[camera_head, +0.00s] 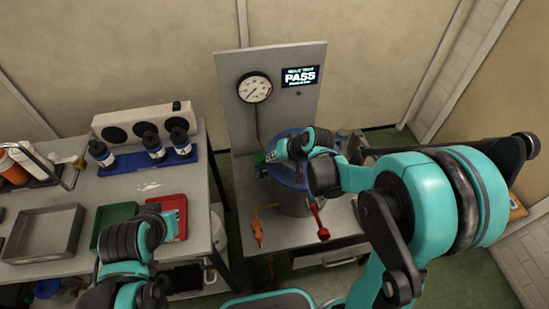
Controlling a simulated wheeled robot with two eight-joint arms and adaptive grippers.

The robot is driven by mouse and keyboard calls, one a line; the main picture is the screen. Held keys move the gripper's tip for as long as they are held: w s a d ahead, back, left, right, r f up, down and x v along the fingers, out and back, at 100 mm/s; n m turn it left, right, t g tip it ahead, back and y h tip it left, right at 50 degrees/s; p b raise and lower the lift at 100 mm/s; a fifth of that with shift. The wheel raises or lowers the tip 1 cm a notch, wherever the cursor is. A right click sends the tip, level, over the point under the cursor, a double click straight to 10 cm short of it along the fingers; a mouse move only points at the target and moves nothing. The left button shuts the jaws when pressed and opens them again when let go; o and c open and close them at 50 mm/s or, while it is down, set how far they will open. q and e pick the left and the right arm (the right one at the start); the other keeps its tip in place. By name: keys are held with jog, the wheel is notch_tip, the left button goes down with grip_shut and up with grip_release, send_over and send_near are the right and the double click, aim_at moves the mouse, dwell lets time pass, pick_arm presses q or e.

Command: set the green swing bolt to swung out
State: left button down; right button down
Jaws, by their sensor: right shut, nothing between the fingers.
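The sealed cylinder (292,203) stands on the bench at the centre right, with a blue top (283,180). A small green part, seemingly the green swing bolt (260,160), shows at the left edge of the top; it is too small to tell its angle. My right gripper (272,156) is shut and empty, just right of the green part; I cannot tell whether they touch. It hides much of the top. My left gripper (172,224) is low over the left table by the red tray; its fingers are too unclear to read.
An orange handle (258,231) and a red-knobbed lever (320,220) stick out at the cylinder's front. A panel with a gauge (254,87) and a display reading PASS (300,76) stands behind. The left table holds a green tray (112,217), red tray (168,204) and grey tray (42,235).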

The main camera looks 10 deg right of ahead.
jog(key=shift+a+r+h, duration=0.2)
jog(key=shift+a+h, duration=0.1)
jog(key=shift+a, duration=0.25)
jog(key=shift+a+r+n+h+p, duration=0.1)
jog(key=shift+a+n+h+p, duration=0.2)
jog(key=shift+a+h+p, duration=0.3)
jog(key=a+f+n+h+b, duration=0.1)
jog(key=a+f+h+b, duration=0.4)
jog(key=a, duration=0.9)
notch_tip(320, 180, down, 2)
jog(key=shift+f+n+h+b, duration=0.15)
jog(key=shift+n+h+b, duration=0.25)
jog(key=shift+h, duration=0.5)
jog(key=shift+a, duration=0.1)
